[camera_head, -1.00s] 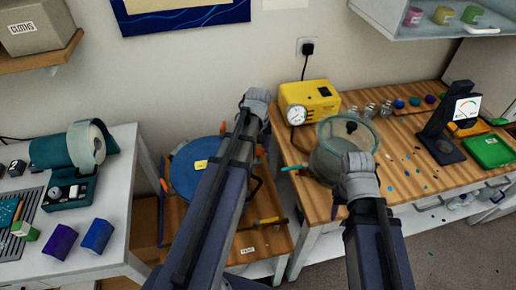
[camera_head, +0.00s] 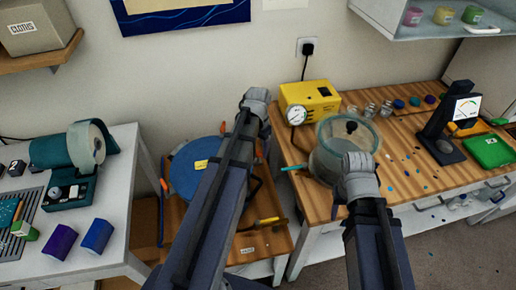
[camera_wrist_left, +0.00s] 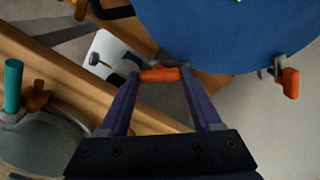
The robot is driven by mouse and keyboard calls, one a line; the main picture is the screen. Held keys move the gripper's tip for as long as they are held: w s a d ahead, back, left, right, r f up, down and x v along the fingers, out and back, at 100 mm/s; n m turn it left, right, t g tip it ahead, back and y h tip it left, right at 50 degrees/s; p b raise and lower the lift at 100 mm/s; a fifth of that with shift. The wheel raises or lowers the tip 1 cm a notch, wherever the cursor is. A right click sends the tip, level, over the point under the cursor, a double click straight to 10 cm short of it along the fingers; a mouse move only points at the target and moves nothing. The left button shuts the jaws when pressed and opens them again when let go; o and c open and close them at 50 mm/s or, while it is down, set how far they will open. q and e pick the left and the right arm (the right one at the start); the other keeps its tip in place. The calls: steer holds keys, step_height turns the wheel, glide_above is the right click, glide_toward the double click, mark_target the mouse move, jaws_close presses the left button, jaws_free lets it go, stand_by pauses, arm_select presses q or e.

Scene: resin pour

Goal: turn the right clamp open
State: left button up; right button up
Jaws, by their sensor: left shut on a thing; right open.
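The blue round lid (camera_head: 188,172) sits on the low wooden stand with orange clamp handles around its edge. In the left wrist view the blue lid (camera_wrist_left: 225,30) fills the top right. My left gripper (camera_wrist_left: 160,80) is shut on an orange clamp handle (camera_wrist_left: 160,74) beside the lid's edge. Another orange clamp handle (camera_wrist_left: 290,82) shows farther right, apart from my fingers. In the head view my left arm covers the lid's right part and hides the left gripper. My right arm reaches over the glass-topped chamber (camera_head: 328,160); its gripper is hidden.
The chamber with a teal valve handle (camera_head: 292,169) stands on the right wooden bench, near a yellow pump (camera_head: 310,100). A yellow-handled tool (camera_head: 268,221) lies on the low stand (camera_head: 212,240). A white table (camera_head: 120,200) is at left.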

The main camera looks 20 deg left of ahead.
mark_target(258, 151)
arm_select(q)
steer(key=m, duration=0.4)
steer(key=shift+m, duration=2.1)
steer(key=o, duration=1.4)
step_height(258, 151, up, 8)
steer(key=p, duration=0.8)
steer(key=shift+f, duration=0.1)
